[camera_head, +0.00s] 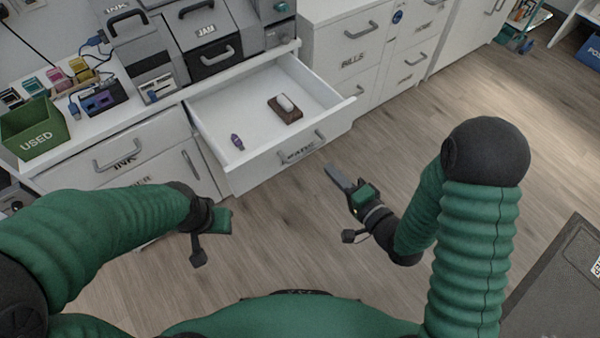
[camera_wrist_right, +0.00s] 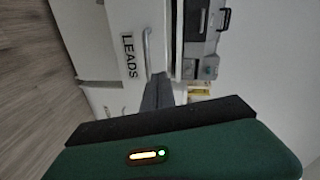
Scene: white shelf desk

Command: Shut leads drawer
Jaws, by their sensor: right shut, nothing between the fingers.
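The leads drawer (camera_head: 255,172) is pulled out from the white desk in the head view, its inside open to view. A small purple item (camera_head: 237,141) and a brown block with a white piece on top (camera_head: 285,108) lie in it. In the right wrist view the drawer front (camera_wrist_right: 108,18) shows the LEADS label and a grey handle (camera_wrist_right: 147,50). My right gripper (camera_head: 338,178) is shut and empty, in front of the drawer's right end and apart from it in the head view. My left gripper (camera_head: 224,221) is in front of the desk, near the drawer's left end; its jaws are unclear.
Closed drawers, one labelled INK (camera_head: 122,152), are left of the open drawer. A white cabinet labelled BILLS (camera_head: 340,50) is to its right. A green USED bin (camera_head: 35,130) and grey boxes stand on the desk. The wooden floor (camera_head: 290,240) in front is clear.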

